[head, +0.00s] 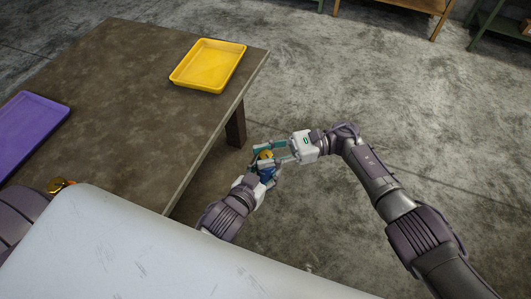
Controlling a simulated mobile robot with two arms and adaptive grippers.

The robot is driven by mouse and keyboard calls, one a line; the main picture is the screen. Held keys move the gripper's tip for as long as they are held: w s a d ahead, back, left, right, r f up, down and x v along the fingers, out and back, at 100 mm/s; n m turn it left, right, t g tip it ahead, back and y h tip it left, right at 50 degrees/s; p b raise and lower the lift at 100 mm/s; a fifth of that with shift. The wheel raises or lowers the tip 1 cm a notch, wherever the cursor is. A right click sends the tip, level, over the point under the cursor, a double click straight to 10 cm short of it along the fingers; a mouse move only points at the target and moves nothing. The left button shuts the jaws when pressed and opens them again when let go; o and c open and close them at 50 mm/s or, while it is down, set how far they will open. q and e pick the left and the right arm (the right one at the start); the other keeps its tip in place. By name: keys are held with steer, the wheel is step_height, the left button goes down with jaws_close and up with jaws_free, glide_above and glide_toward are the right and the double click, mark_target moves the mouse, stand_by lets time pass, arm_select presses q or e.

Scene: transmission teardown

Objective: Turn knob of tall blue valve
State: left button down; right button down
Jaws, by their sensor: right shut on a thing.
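The blue valve (268,175) is small in the head view and mostly hidden between my two grippers, off the table's right edge. Its gold-yellow knob (265,155) shows at the top. My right gripper (267,152) comes in from the right, with its teal fingers closed around the knob. My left gripper (262,181) is just below, at the valve's lower part; its fingers are too hidden to tell whether they are open or shut.
A brown table (130,90) holds a yellow tray (208,66) near its far right corner and a purple tray (28,125) at the left. A gold part (60,186) lies near the table's front left. Open concrete floor spreads to the right. Shelves stand far back.

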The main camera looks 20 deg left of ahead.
steer(key=shift+d, duration=0.1)
stand_by(0.4)
steer(key=c, duration=0.8)
jaws_free()
steer(key=shift+o, duration=0.2)
steer(key=v, duration=0.7)
steer(key=shift+w, duration=0.25)
steer(key=shift+d, duration=0.15)
